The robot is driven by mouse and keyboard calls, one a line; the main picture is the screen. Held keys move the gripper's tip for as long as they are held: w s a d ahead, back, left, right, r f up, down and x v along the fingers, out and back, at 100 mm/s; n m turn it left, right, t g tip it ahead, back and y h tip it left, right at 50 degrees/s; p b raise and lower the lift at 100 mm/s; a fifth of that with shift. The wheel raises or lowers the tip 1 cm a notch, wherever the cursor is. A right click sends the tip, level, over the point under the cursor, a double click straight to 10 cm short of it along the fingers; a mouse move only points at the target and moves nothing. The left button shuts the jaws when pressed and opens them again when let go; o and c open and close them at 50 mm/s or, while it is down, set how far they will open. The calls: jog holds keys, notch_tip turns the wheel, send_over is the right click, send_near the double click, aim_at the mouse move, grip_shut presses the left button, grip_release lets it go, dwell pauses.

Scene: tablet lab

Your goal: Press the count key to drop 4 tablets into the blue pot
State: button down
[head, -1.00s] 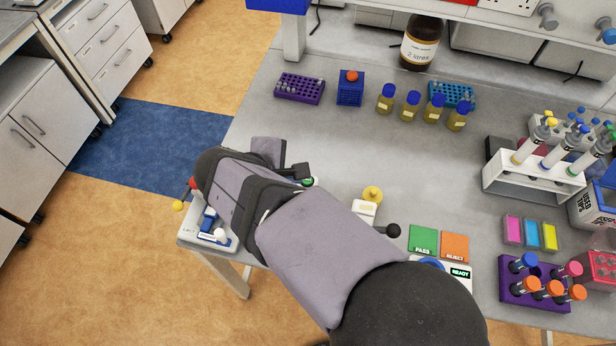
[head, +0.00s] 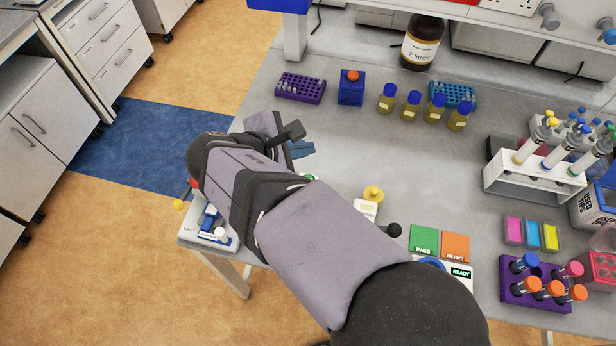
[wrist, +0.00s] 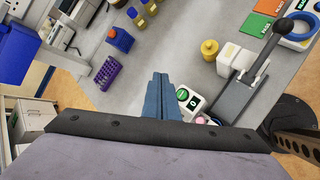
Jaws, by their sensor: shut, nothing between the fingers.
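My gripper (head: 303,148) is shut and empty above the bench; its blue fingers (wrist: 160,80) also show in the wrist view. The fingers look apart from both buttons. The labels are too small to read, so I cannot tell which is the count key. A blue ring-shaped rim (wrist: 297,30), perhaps the blue pot, stands by the green and orange cards. In the head view my arm partly hides it. No tablets can be made out.
A lever with a black ball knob (head: 393,230) stands near the PASS card (head: 424,240) and REJECT card (head: 456,247). A yellow-knobbed item (head: 372,194) is beside it. A purple rack (head: 300,88), blue box (head: 351,92) and yellow bottles stand behind. The bench centre is clear.

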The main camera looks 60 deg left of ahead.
aim_at(304, 176)
jog(key=shift+f+b, duration=3.3)
jog(key=shift+f, duration=1)
jog(key=shift+f, duration=0.2)
jog(key=shift+f, duration=0.25)
jog(key=shift+f+b, duration=0.4)
jog(key=shift+b, duration=0.1)
jog(key=shift+r, duration=0.1)
jog(key=shift+r+p, duration=0.65)
jog(key=shift+r, duration=0.25)
